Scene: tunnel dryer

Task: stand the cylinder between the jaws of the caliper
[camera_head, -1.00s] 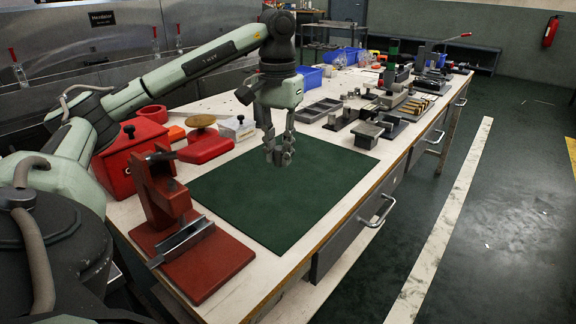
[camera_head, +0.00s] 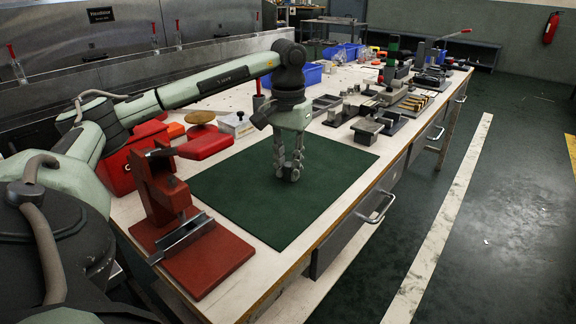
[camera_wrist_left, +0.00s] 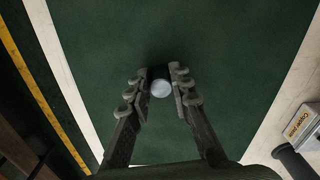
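A small cylinder shows in the left wrist view as a pale round end (camera_wrist_left: 160,88) over the green mat. My left gripper (camera_wrist_left: 162,80) has one finger pad on each side of it, close against it. In the head view my left gripper (camera_head: 289,172) points down low over the middle of the mat; the cylinder cannot be made out there. A red stand with a red base (camera_head: 215,262) and a grey metal bar (camera_head: 186,238) stands at the front left of the bench; I cannot tell whether it is the caliper. My right gripper is not in view.
The green mat (camera_head: 325,165) is otherwise clear. A red box (camera_head: 115,165), a red block with a round brown top (camera_head: 203,141) and a white labelled box (camera_head: 238,124) stand behind left. Trays and metal tools (camera_head: 370,128) crowd the far bench.

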